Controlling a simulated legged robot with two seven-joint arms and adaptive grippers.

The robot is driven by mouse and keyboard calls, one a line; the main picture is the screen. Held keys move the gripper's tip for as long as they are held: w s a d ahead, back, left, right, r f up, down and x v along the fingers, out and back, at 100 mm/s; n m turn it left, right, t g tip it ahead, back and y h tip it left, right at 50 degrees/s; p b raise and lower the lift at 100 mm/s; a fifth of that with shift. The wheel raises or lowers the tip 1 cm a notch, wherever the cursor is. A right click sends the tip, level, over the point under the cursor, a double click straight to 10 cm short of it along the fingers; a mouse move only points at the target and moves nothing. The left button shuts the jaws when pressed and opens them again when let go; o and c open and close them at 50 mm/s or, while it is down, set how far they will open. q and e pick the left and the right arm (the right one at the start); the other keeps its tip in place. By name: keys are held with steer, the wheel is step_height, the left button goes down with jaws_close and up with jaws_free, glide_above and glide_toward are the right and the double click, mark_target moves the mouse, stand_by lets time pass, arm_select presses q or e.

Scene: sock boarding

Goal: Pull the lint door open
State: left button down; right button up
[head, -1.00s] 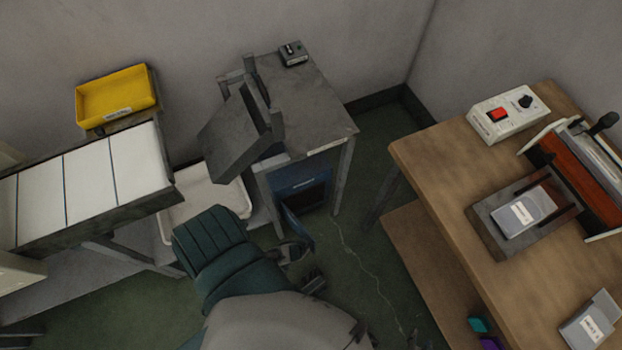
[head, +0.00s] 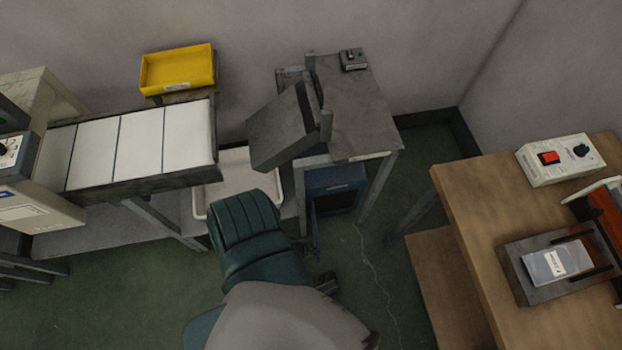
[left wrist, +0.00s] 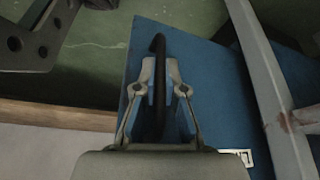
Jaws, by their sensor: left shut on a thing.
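The blue lint door (head: 316,232) hangs ajar, seen nearly edge-on, at the front of the blue box (head: 338,180) under the grey metal stand. The box's dark opening shows beside it. In the left wrist view the door's blue face (left wrist: 200,75) fills much of the middle, with a black bar handle (left wrist: 158,43) on it. My left gripper (left wrist: 160,72) is shut on this handle, one finger on each side. In the head view my forearm hides most of this gripper. I cannot make out my right gripper in either view.
The grey stand (head: 365,115) has a tilted metal chute on top. A white bin (head: 238,170) is left of it, by the conveyor (head: 135,145). A wooden table (head: 475,205) stands at the right. Green floor is open between stand and table.

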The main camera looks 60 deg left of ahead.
arm_select(q)
steer(key=shift+s+d, duration=0.1)
steer(key=shift+d, duration=0.15)
steer(key=c, duration=1.2)
jaws_free()
steer(key=shift+c, duration=0.2)
steer(key=shift+a, duration=0.1)
steer(key=shift+s+a+r, duration=0.1)
steer(key=shift+s+r, duration=0.2)
steer(key=shift+r, duration=0.25)
steer(key=v, duration=1)
steer(key=shift+d+r, duration=0.2)
steer(key=shift+r, duration=0.2)
